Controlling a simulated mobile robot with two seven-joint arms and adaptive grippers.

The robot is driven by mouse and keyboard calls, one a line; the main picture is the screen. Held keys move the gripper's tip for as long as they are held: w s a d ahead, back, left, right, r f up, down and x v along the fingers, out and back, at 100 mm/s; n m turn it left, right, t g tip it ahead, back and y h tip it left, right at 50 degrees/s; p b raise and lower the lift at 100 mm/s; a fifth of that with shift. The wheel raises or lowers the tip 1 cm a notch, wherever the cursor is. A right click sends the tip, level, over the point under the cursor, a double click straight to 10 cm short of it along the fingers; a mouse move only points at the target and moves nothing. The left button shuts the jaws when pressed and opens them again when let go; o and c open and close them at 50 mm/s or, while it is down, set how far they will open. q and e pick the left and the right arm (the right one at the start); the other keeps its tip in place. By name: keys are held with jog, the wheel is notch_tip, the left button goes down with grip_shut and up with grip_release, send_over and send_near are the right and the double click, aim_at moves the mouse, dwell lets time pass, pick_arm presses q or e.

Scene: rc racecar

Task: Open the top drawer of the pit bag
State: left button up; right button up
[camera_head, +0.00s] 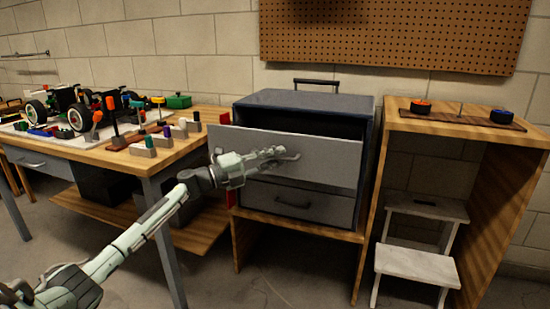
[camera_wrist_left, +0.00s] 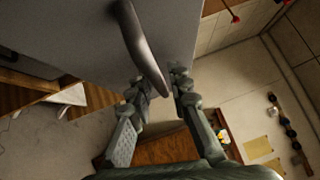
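The pit bag (camera_head: 308,100) is a grey box with a carry handle on top, standing on a wooden stand. Its top drawer (camera_head: 330,155) is pulled out, with a dark gap behind its front panel. My left gripper (camera_head: 285,157) is at the middle of that front and covers the drawer's handle in the head view. In the left wrist view the curved grey handle (camera_wrist_left: 138,40) runs down between the two fingertips (camera_wrist_left: 161,82), which look closed around its lower part. The lower drawer (camera_head: 305,203) is shut. My right gripper is in neither view.
A workbench (camera_head: 150,165) with racecar parts and tools stands at left. At right, a wooden shelf unit (camera_head: 375,215) holds two small wheels on top, with a white step stool (camera_head: 418,265) inside it. The floor in front is clear.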

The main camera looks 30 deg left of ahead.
pick_arm(q)
jog(key=v, duration=1.2)
dwell(0.3)
